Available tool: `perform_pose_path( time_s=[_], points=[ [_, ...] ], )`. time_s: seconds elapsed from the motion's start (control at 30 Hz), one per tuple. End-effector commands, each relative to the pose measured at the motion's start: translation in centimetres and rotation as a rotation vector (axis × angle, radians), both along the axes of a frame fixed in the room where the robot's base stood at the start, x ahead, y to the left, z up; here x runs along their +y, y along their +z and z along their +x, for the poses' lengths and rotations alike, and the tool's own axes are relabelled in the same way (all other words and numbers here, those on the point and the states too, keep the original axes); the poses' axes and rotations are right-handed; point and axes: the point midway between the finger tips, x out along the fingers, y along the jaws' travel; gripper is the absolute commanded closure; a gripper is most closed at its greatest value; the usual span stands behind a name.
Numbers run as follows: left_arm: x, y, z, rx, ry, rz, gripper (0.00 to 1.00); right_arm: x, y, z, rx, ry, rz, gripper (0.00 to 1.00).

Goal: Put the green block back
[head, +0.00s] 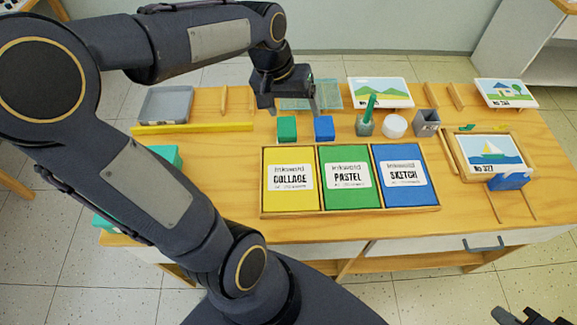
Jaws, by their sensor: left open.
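A green block (287,130) stands on the wooden table (240,222), behind the yellow COLLAGE pad. A blue block (324,129) stands just to its right, with a small gap between them. My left gripper (294,110) is open, its fingers apart and pointing down, above and slightly behind the two blocks. I see nothing between its fingers; whether they touch a block cannot be told. My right gripper (526,316) shows only partly at the bottom right corner, far from the blocks; its jaw state is unclear.
A tray holds the COLLAGE (291,198), PASTEL and SKETCH pads. A translucent green tray (328,91) lies behind my gripper. A brush cup (365,128), white pot (395,126) and grey holder (427,123) stand right. A yellow ruler (195,128) and grey tray (166,105) lie left.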

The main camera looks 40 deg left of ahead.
Motion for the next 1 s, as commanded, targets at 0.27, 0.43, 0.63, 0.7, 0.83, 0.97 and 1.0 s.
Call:
perform_pose_path(
  time_s=[0.27, 0.43, 0.63, 0.7, 0.83, 0.97, 1.0],
  points=[
    [-7.5, 0.5, -10.8, -0.243, -0.189, -0.066, 0.2, 0.0, 0.0, 0.0, 0.0, 0.0, 0.0, 1.0],
    [-9.4, -0.6, -13.2, -0.307, -0.24, -0.085, 0.2, 0.0, 0.0, 0.0, 0.0, 0.0, 0.0, 1.0],
    [-9.7, -0.8, -13.6, -0.315, -0.247, -0.087, 0.2, 0.0, 0.0, 0.0, 0.0, 0.0, 0.0, 1.0],
    [-9.6, -0.8, -13.6, -0.315, -0.247, -0.087, 0.2, 0.0, 0.0, 0.0, 0.0, 0.0, 0.0, 1.0],
    [-9.6, -0.8, -13.6, -0.315, -0.246, -0.086, 0.2, 0.0, 0.0, 0.0, 0.0, 0.0, 0.0, 1.0],
    [-9.6, -0.8, -13.6, -0.315, -0.246, -0.086, 0.2, 0.0, 0.0, 0.0, 0.0, 0.0, 0.0, 1.0],
    [-9.6, -0.8, -13.6, -0.315, -0.246, -0.086, 0.2, 0.0, 0.0, 0.0, 0.0, 0.0, 0.0, 1.0]
  ],
)
